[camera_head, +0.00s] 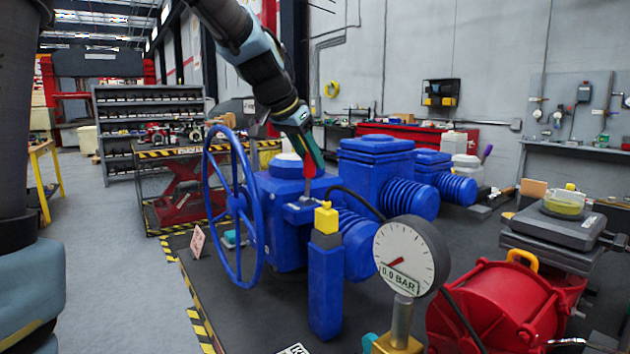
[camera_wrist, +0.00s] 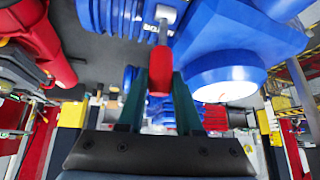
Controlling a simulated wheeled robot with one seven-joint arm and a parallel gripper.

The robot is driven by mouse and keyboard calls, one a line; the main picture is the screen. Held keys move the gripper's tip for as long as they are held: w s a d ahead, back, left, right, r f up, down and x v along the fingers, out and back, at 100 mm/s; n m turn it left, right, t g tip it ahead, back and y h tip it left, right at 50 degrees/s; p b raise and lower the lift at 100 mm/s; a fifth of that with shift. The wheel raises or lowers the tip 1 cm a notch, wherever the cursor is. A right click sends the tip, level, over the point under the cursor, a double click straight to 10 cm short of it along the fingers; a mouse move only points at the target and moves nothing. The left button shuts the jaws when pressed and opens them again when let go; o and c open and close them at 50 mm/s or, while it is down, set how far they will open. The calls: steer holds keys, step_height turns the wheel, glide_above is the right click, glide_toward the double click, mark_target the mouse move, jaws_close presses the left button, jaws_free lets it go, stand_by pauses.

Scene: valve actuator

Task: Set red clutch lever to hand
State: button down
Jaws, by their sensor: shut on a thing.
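The red clutch lever (camera_head: 309,168) rises from a mount on top of the blue actuator body (camera_head: 285,205), behind the yellow-topped blue post. My gripper (camera_head: 308,155) reaches down from above and is shut on the lever's red grip. In the wrist view the red grip (camera_wrist: 160,68) stands between the two dark green fingers of my gripper (camera_wrist: 158,84), and its grey shaft runs on to the actuator. The "hand" marking cannot be read in either view.
The large blue handwheel (camera_head: 238,205) stands left of the actuator. A pressure gauge (camera_head: 408,250), a yellow-topped blue post (camera_head: 326,280) and a red drum-shaped housing (camera_head: 495,305) are in front and to the right. Open floor (camera_head: 120,260) lies to the left.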

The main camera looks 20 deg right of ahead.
steer(key=shift+s+a+f+t+h+b, duration=0.15)
steer(key=shift+a+h+b, duration=0.35)
steer(key=shift+b, duration=1.5)
steer(key=shift+a+f+t+h+b, duration=0.2)
steer(key=shift+a+h+b, duration=0.25)
steer(key=shift+b, duration=1.5)
steer(key=b, duration=0.1)
steer(key=h+b, duration=0.1)
steer(key=b, duration=0.1)
steer(key=shift+s+a+r, duration=0.1)
steer(key=shift+a+r, duration=0.05)
steer(key=shift+a, duration=0.2)
steer(key=shift+a+r+b, duration=0.1)
steer(key=shift+r+b, duration=0.1)
steer(key=shift+b, duration=0.35)
steer(key=c, duration=0.6)
jaws_free()
steer(key=b+v, duration=0.1)
steer(key=v, duration=0.9)
steer(key=shift+s+a+r, duration=0.1)
steer(key=shift+s+a, duration=0.05)
steer(key=shift+a, duration=0.2)
